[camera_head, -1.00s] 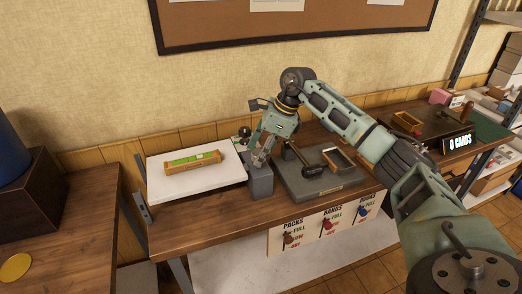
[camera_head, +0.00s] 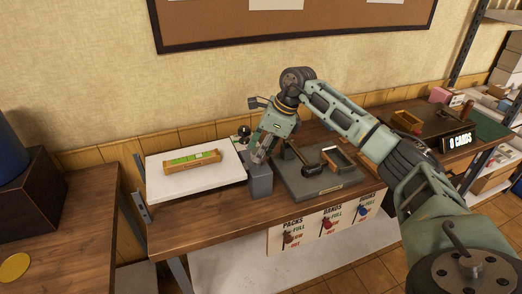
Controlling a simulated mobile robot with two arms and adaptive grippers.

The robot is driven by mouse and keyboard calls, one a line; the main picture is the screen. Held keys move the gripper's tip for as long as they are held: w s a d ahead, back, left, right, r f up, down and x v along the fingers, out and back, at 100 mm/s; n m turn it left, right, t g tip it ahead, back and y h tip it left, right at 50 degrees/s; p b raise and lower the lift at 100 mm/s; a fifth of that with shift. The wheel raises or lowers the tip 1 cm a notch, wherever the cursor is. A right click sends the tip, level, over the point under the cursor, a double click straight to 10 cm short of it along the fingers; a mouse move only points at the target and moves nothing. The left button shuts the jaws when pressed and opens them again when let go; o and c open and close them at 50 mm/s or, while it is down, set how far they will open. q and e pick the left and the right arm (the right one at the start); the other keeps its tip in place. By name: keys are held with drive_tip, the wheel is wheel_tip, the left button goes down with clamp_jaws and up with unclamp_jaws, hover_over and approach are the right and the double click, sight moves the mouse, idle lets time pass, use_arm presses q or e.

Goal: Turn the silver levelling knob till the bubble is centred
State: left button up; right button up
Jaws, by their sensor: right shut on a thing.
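A spirit level (camera_head: 193,162) with a wooden body and a green vial lies on a white board (camera_head: 200,184) at the left of the bench. The bubble is too small to place exactly. My right gripper (camera_head: 260,156) points down at a grey block (camera_head: 260,182) beside the board's right edge. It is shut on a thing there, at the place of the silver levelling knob. The fingers hide the knob, so I cannot make it out. A small dark round part (camera_head: 243,131) shows behind the gripper. My left gripper is not in view.
A grey press base (camera_head: 318,187) with a black handle and a small wooden tray (camera_head: 341,158) stands right of the block. Another wooden table (camera_head: 70,220) is at the left, with a gap before the bench.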

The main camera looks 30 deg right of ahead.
drive_tip(key=m, duration=0.1)
drive_tip(key=m+h, duration=0.1)
drive_tip(key=m, duration=0.1)
drive_tip(key=a+m+b, duration=0.1)
drive_tip(key=m, duration=0.1)
drive_tip(key=shift+s+f+t+h, duration=0.15)
drive_tip(key=shift+f+t+h, duration=0.1)
drive_tip(key=shift+t+h, duration=0.15)
drive_tip(key=m, duration=0.2)
drive_tip(key=m+h+b, duration=0.1)
drive_tip(key=m, duration=0.1)
drive_tip(key=shift+a+m+h, duration=0.2)
drive_tip(key=shift+m+h, duration=0.1)
drive_tip(key=m, duration=0.1)
drive_tip(key=m+h+b, duration=0.1)
drive_tip(key=m, duration=0.1)
drive_tip(key=m+h+b, duration=0.1)
drive_tip(key=m, duration=0.1)
drive_tip(key=shift+w+a, duration=0.2)
drive_tip(key=shift+w, duration=0.05)
drive_tip(key=shift+w+r+m+g+h+b, duration=0.1)
drive_tip(key=shift+m+g+h+b, duration=0.15)
drive_tip(key=shift+m, duration=0.75)
drive_tip(key=shift+w+r+m+g+h+b, duration=0.15)
drive_tip(key=shift+m+h+b, duration=0.2)
drive_tip(key=shift+m, duration=0.65)
drive_tip(key=o, duration=0.8)
drive_tip(key=shift+c, duration=0.2)
drive_tip(key=shift+o, duration=1.4)
drive_tip(key=shift+w, duration=0.15)
